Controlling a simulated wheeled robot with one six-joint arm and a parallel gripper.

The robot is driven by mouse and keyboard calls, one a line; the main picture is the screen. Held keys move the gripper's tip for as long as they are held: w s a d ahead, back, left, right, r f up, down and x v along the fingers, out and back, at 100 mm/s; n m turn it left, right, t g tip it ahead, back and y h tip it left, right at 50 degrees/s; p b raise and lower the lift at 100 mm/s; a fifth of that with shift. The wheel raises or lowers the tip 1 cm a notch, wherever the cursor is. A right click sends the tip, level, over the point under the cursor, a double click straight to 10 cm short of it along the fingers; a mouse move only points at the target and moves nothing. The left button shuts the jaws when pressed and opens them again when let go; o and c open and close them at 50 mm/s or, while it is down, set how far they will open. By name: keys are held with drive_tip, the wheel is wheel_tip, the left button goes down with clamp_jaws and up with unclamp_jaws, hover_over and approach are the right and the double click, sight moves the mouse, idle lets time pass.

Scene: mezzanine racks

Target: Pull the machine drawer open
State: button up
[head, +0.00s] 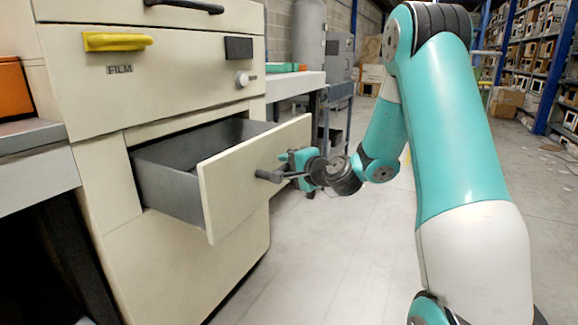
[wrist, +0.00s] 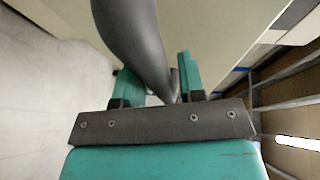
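The cream machine (head: 165,85) stands at the left in the head view, marked FILM. Its lower drawer (head: 232,185) is pulled well out, showing a grey, empty-looking inside. A dark handle (head: 268,175) is on the drawer front. My gripper (head: 290,168) is at this handle, in front of the drawer. In the wrist view the dark curved handle (wrist: 130,35) passes between the teal fingers of my gripper (wrist: 157,85), which look shut on it. The exact contact at the right finger is partly hidden.
A yellow handle (head: 118,41) and a dark handle (head: 185,5) are higher on the machine. A bench (head: 295,84) stands behind it. Shelves with boxes (head: 540,50) line the right. The pale floor (head: 340,255) before the drawer is clear.

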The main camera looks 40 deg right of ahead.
drive_tip(key=shift+o, duration=0.7)
drive_tip(key=shift+d, duration=0.15)
drive_tip(key=shift+s+d, duration=0.1)
drive_tip(key=shift+s, duration=0.2)
drive_tip(key=s+r+b, duration=0.3)
drive_tip(key=s+b, duration=0.8)
drive_tip(key=s, duration=0.5)
drive_tip(key=shift+s+d+r, duration=0.15)
drive_tip(key=shift+s, duration=0.1)
